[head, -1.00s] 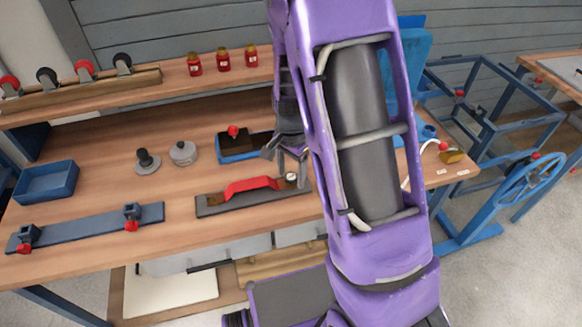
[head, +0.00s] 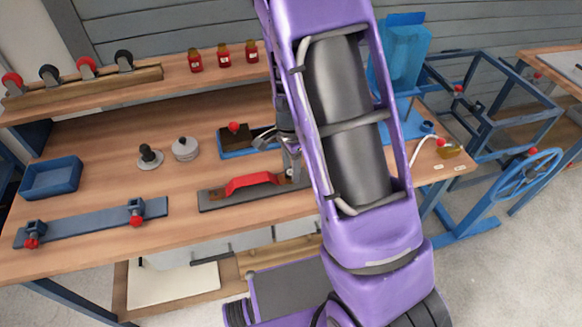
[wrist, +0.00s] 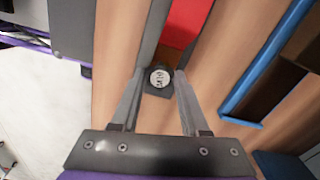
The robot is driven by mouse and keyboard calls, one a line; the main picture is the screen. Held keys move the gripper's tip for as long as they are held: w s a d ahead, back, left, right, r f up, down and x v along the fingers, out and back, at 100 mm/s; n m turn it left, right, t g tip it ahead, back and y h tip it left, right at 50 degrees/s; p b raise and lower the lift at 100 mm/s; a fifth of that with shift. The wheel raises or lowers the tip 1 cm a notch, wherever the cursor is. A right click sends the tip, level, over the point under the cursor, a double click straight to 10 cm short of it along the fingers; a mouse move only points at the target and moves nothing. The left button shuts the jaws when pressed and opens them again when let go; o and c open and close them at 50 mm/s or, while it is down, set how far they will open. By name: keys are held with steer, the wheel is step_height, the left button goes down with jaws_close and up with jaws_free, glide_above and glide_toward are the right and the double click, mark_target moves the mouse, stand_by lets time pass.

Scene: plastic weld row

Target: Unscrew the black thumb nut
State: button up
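A black knob (head: 150,155) stands upright on a round grey base on the bench; it looks like the black thumb nut, but threads are too small to tell. My gripper (head: 291,172) is away from it to the right, over the right end of a dark bar with a red handle (head: 252,183). In the wrist view my gripper (wrist: 160,80) is open, its fingers on either side of a small pale round face with lettering (wrist: 160,77) at the bar's end. I cannot tell whether they touch it. The bar (wrist: 147,35) and red handle (wrist: 184,22) also show there.
A grey lidded piece (head: 185,149) stands beside the black knob. A blue tray (head: 240,150) with a dark block and red knob lies behind the bar. A blue bin (head: 50,178) and blue clamp rail (head: 92,222) are at left. Red jars (head: 224,54) stand on the shelf.

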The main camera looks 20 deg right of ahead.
jaws_close()
steer(key=shift+f+n+b, duration=0.1)
steer(key=shift+n+b, duration=0.35)
steer(key=shift+n, duration=0.35)
steer(key=n+b, duration=0.1)
steer(key=n, duration=0.2)
steer(key=n+b, duration=0.1)
steer(key=n, duration=0.9)
steer(key=shift+b, duration=0.4)
steer(key=shift+r+p, duration=1.9)
steer(key=shift+r, duration=0.8)
